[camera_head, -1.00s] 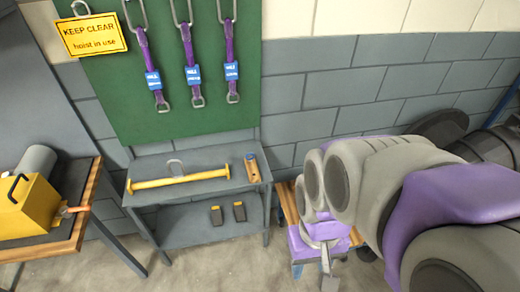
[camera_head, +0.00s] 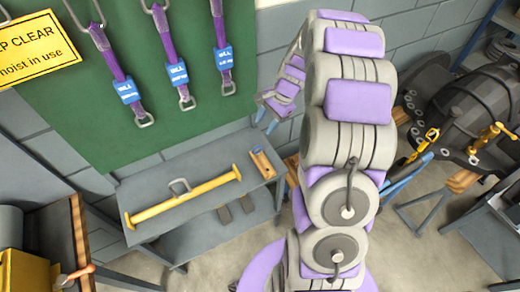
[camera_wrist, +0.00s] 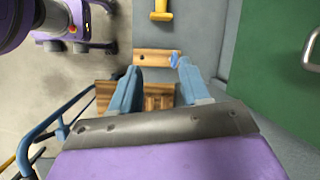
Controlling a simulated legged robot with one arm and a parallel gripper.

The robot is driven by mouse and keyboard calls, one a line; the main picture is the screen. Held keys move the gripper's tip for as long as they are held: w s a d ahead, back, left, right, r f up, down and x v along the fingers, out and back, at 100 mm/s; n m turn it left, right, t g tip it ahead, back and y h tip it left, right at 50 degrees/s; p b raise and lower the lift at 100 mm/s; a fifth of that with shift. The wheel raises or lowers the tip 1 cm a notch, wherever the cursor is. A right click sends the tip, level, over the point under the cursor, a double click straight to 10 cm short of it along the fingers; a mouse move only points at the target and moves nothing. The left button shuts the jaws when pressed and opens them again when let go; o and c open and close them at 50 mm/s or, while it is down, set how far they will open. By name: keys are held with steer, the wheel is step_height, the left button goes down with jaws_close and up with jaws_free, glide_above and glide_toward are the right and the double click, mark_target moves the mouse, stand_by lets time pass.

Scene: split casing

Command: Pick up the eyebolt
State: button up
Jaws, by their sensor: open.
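A wooden block (camera_head: 262,163) lies at the right end of the grey bench top. In the wrist view the block (camera_wrist: 150,58) carries a small blue piece (camera_wrist: 174,60) at its right end. It may be the eyebolt, but it is too small to be sure. My gripper (camera_wrist: 158,72) is open, with its two blue fingers apart and nothing seen between them. In the wrist view the fingertips overlap the block's near edge. The head view shows the fingers (camera_head: 268,108) above and beyond the block, apart from it.
A yellow lifting beam (camera_head: 182,200) with a grey shackle lies left of the block on the bench (camera_head: 205,165). Purple slings hang on the green board (camera_head: 95,120) behind. A dark casing (camera_head: 470,105) stands at the right. Open floor lies in front of the bench.

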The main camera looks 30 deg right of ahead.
steer(key=w+d+f+m, duration=0.3)
steer(key=d+f, duration=0.1)
steer(key=f, duration=0.1)
steer(key=t+b, duration=0.1)
glide_toward(259, 147)
steer(key=shift+m, duration=0.4)
steer(key=a+f, duration=0.1)
steer(key=a+f+b, duration=0.1)
steer(key=f, duration=0.1)
steer(key=a+f, duration=0.1)
steer(key=shift+w+a+f+b, duration=0.2)
steer(key=shift+w+f+b, duration=0.05)
steer(key=shift+w+b, duration=0.1)
steer(key=shift+d+f, duration=0.15)
steer(key=shift+f, duration=0.15)
steer(key=b+x, duration=0.1)
steer(key=x, duration=0.1)
steer(key=d+x, duration=0.1)
steer(key=x, duration=0.2)
steer(key=shift+f+b, duration=0.15)
steer(key=shift+b, duration=0.25)
steer(key=shift+a, duration=0.4)
steer(key=shift+c, duration=1.1)
steer(key=shift+d, duration=0.5)
steer(key=c, duration=0.5)
steer(key=shift+c, duration=0.4)
steer(key=shift+a, duration=0.2)
jaws_close()
